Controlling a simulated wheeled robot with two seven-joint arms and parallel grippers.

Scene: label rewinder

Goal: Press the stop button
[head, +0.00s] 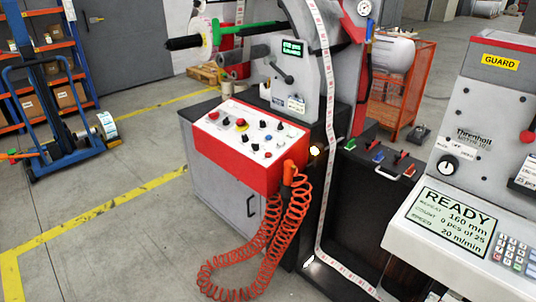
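The label rewinder has a red control box with a white sloping top (228,139) in the middle of the head view. On it are a red button (213,115) at the left corner, a red mushroom button on a yellow base (241,124), several black knobs and small coloured buttons. No label on these can be read. At the right, a grey console (415,214) has a display (449,224) reading READY, with a keypad (512,250) beside it. A red knob (527,136) sits above, at the right edge. I cannot tell which is the stop button. Neither gripper is in view.
A coiled orange hose (265,245) hangs from the control box front to the floor. A label web (325,110) runs down the machine. A blue trolley (60,130) and shelf stand at the left. Open floor with yellow lines (100,210) lies left of the machine.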

